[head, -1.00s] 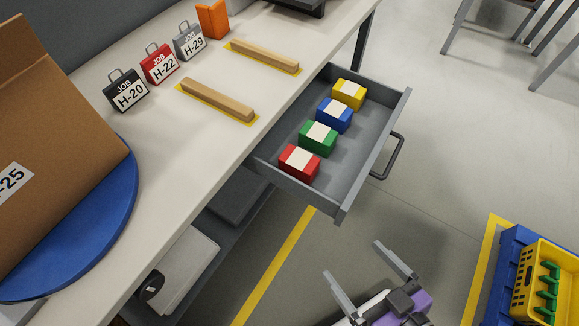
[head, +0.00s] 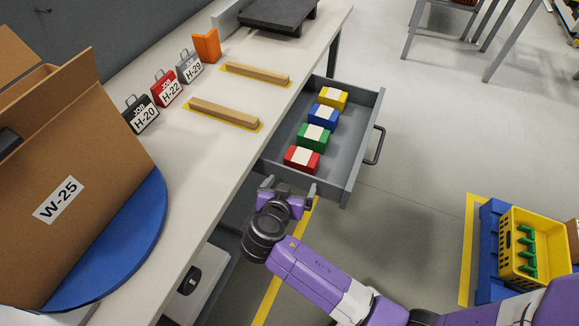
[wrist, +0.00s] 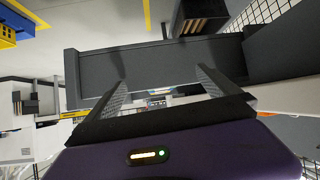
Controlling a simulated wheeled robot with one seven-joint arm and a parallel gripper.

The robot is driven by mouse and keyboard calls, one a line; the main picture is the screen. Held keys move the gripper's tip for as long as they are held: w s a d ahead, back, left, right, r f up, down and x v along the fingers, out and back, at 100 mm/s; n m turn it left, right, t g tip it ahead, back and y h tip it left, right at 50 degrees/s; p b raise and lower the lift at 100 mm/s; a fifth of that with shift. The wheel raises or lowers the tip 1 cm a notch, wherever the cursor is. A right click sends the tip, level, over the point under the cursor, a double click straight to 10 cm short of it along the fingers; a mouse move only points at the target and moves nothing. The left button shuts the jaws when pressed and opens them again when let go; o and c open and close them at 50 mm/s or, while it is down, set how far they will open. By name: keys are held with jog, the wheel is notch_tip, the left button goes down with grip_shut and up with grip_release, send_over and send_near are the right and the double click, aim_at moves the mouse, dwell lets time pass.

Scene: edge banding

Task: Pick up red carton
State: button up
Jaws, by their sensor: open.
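The red carton (head: 302,161) with a white top patch lies in the open grey drawer (head: 357,150), at the end nearest my gripper in the head view. A green carton (head: 313,138), a blue carton (head: 323,118) and a yellow carton (head: 333,99) lie in a row beyond it. My gripper (head: 290,187) is open, just outside the drawer's near wall and apart from the red carton. In the wrist view my two fingers (wrist: 162,85) are spread before a grey wall (wrist: 95,75), apparently the drawer's. I cannot make out the red carton there.
The worktable (head: 215,150) carries wooden strips, job tags and a large cardboard box (head: 95,190) on a blue disc (head: 140,235). The drawer handle (head: 376,145) sticks out right. A yellow crate (head: 535,250) stands at lower right. The floor between is clear.

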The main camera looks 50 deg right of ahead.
aim_at(302, 156)
notch_tip(302, 156, up, 4)
jog(key=w+m+g+h, duration=0.1)
jog(key=w+m, duration=0.1)
jog(key=x, duration=0.4)
jog(key=p+x, duration=0.1)
jog(key=x, duration=0.7)
jog(key=shift+d, duration=0.55)
jog(key=shift+r, duration=0.1)
jog(key=c, duration=1.2)
